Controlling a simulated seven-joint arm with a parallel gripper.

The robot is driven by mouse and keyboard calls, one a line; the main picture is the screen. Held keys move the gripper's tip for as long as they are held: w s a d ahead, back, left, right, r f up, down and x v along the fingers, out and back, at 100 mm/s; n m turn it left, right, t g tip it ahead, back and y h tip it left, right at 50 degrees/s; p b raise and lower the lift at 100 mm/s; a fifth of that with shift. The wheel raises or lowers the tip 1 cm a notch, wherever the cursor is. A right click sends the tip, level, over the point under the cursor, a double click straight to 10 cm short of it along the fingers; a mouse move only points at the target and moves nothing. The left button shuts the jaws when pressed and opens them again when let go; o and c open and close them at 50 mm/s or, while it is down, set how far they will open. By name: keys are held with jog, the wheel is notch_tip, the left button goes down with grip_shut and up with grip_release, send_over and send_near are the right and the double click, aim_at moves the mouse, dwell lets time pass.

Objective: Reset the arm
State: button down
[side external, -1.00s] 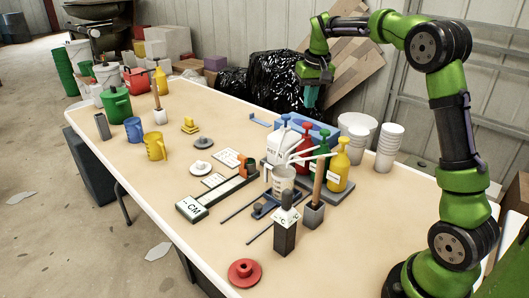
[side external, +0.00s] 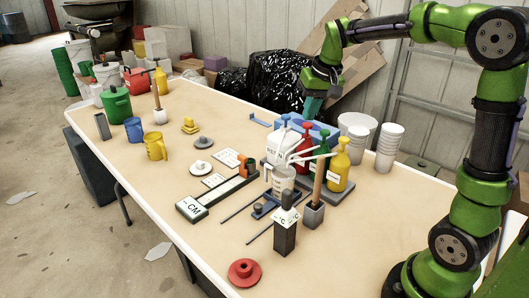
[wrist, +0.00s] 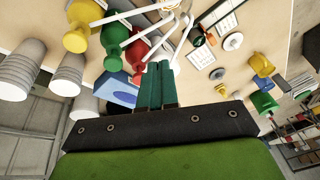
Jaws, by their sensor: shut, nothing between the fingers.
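My gripper (side external: 311,106) is above the back edge of the table, just behind and above the blue bin and the pump bottles. In the wrist view my gripper (wrist: 165,68) shows two teal fingers side by side, shut with nothing between them. The arm is mine, green and black, reaching from the right side of the table.
Stacked white cups (side external: 388,147) stand to the right. Black bags (side external: 280,82) lie behind the table. The table's front left (side external: 165,190) is clear.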

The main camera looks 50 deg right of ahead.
jog(key=s+a+n+t+y, duration=0.2)
jog(key=s+a+t, duration=0.1)
jog(key=s+a, duration=1.1)
jog(key=s, duration=0.3)
jog(key=shift+a+f+t, duration=0.2)
jog(key=shift+a+t, duration=0.05)
jog(key=shift+t, duration=0.15)
